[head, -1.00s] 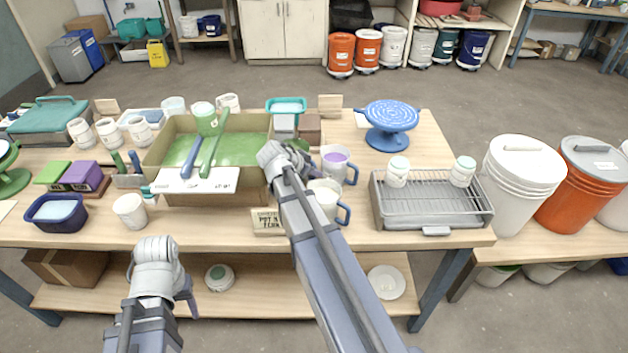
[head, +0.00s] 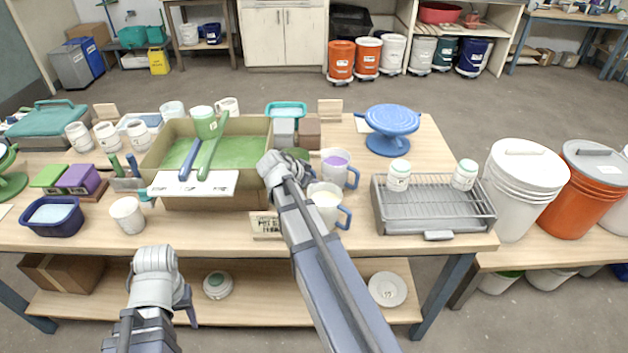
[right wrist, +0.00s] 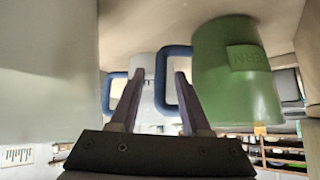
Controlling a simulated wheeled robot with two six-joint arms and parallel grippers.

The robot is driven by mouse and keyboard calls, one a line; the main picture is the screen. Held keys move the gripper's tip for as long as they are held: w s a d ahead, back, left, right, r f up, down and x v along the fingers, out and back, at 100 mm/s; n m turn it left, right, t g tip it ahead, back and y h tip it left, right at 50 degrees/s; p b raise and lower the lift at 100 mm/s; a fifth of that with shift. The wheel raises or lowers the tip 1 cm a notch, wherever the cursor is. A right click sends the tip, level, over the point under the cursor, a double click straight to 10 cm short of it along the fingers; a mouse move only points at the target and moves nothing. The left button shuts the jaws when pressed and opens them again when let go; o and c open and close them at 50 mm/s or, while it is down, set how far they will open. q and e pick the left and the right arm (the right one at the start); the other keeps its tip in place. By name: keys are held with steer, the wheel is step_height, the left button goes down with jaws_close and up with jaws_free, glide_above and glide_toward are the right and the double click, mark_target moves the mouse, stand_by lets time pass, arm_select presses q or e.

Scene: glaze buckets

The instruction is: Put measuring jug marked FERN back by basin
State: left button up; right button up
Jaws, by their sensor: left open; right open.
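The green measuring jug (right wrist: 232,75) with a blue handle shows in the right wrist view, its raised label partly readable as "ERN". My right gripper (right wrist: 158,80) is open. The outer bar of the jug's handle shows between its two fingers; I cannot tell whether they touch it. In the head view my right arm hides most of this place. My left gripper (head: 188,302) is low, in front of the table, with its fingers mostly hidden. A navy basin (head: 52,228) with pale liquid stands at the table's left front. A teal basin (head: 287,106) stands at the back.
A cream-filled jug (head: 328,207) and a purple-filled jug (head: 337,167) stand close right of my right wrist. A large box-like tub (head: 252,192) of green glaze is to its left. A lettered card (head: 265,226) is in front. A wire-rack tray (head: 430,210) is at right.

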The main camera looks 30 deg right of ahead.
steer(key=shift+r, duration=0.25)
steer(key=p+v, duration=0.8)
steer(key=v, duration=0.3)
steer(key=shift+a+r+p, duration=0.25)
steer(key=shift+a+p, duration=0.1)
